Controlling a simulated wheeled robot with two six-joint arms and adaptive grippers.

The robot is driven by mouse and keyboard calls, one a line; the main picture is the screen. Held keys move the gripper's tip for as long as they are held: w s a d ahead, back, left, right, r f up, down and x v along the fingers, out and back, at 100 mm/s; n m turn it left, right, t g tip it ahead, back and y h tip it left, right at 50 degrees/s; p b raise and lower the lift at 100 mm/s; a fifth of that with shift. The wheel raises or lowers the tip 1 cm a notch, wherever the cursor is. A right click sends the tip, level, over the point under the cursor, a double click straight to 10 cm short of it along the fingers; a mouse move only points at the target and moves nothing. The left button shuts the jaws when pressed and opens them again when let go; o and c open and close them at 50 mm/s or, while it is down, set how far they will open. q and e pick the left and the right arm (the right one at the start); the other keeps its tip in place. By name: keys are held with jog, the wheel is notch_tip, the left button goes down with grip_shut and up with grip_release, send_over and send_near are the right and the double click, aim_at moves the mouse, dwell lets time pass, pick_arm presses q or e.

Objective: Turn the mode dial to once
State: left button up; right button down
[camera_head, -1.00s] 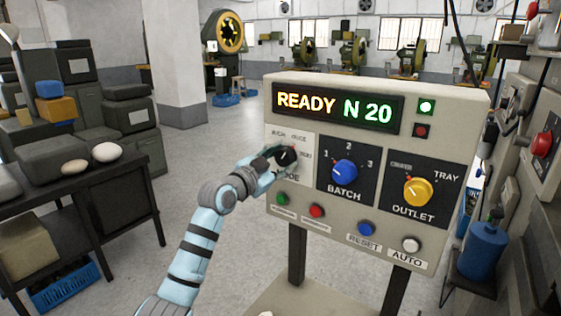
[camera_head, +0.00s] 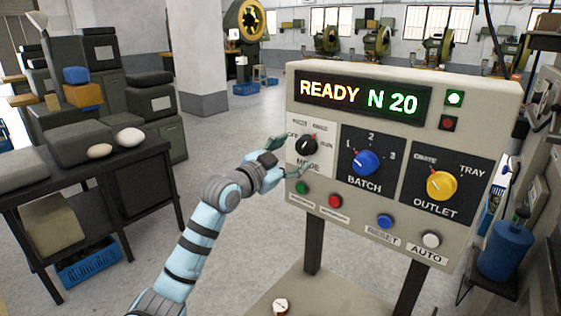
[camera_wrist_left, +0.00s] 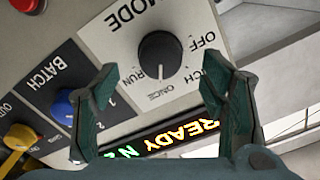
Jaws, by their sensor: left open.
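The black mode dial (camera_head: 306,146) sits on the white MODE plate at the upper left of the control panel (camera_head: 390,75). In the left wrist view the dial (camera_wrist_left: 157,54) appears upside down, between my open fingers. Its pale pointer line is directed at the ONCE label (camera_wrist_left: 162,93). My left gripper (camera_head: 288,156) is open and empty, a little in front of and left of the dial, apart from it. In the left wrist view its two green-padded fingers (camera_wrist_left: 160,88) are wide apart. My right gripper is not in view.
The blue BATCH knob (camera_head: 366,162) and yellow OUTLET knob (camera_head: 440,185) are right of the dial. Green (camera_head: 302,187) and red (camera_head: 335,201) buttons sit below it. The display (camera_head: 362,94) reads READY N 20. A dark table (camera_head: 150,160) stands at left.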

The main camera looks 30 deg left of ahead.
pick_arm(q)
jog(key=s+a, duration=0.1)
jog(key=s, duration=0.6)
jog(key=shift+s, duration=0.3)
